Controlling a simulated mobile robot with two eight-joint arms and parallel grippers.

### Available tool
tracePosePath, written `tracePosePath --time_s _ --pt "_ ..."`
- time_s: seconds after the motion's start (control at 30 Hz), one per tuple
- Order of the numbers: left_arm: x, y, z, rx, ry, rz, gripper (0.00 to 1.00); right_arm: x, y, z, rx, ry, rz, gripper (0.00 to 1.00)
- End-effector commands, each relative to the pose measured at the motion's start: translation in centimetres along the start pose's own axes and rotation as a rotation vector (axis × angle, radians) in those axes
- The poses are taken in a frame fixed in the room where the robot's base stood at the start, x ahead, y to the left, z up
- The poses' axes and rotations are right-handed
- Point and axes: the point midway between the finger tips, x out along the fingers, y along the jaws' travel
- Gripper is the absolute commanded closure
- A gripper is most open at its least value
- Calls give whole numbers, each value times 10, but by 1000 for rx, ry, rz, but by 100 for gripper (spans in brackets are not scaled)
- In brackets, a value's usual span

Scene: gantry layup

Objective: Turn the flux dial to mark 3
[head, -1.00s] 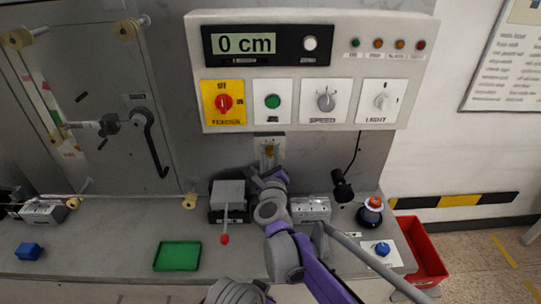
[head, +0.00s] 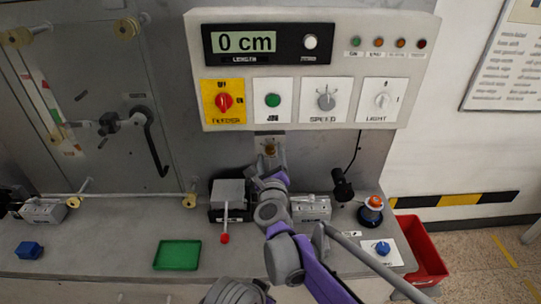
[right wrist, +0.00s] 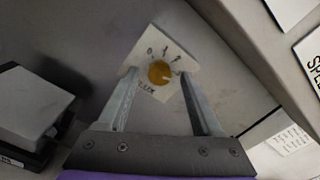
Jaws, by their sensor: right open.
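The flux dial is a small brass-yellow knob (right wrist: 160,72) on a white plate (right wrist: 150,46) with printed marks and a label. In the head view the dial (head: 270,149) sits on the wall panel below the control box. My right gripper (right wrist: 159,76) is open, with its fingers on either side of the knob in the right wrist view and nothing held. I cannot tell how far the fingertips are from the plate. In the head view my right gripper (head: 267,168) is just below the dial.
The control box (head: 418,60) overhangs above. A grey block with a red-tipped lever (head: 228,192) stands left of my gripper and a grey box (head: 311,208) stands right. A green tray (head: 177,255), a blue knob (head: 382,248) and an orange-topped button (head: 374,203) are on the bench.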

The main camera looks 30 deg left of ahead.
Motion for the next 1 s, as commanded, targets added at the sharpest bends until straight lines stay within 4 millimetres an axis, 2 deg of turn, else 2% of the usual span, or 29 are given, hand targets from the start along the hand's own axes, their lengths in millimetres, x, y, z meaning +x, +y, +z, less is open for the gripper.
tracePosePath --time_s 0.3,0.5,0.67,1.0 --pt "11 0 11 0 -8 0 100 -62 2 -1 2 0 3 33" --pt "14 0 14 0 -11 0 100 -91 1 -1 1 0 1 33" --pt "15 0 14 0 -11 0 100 -101 1 0 2 0 1 33" --pt "15 0 14 0 -11 0 100 -101 1 0 1 0 1 33"
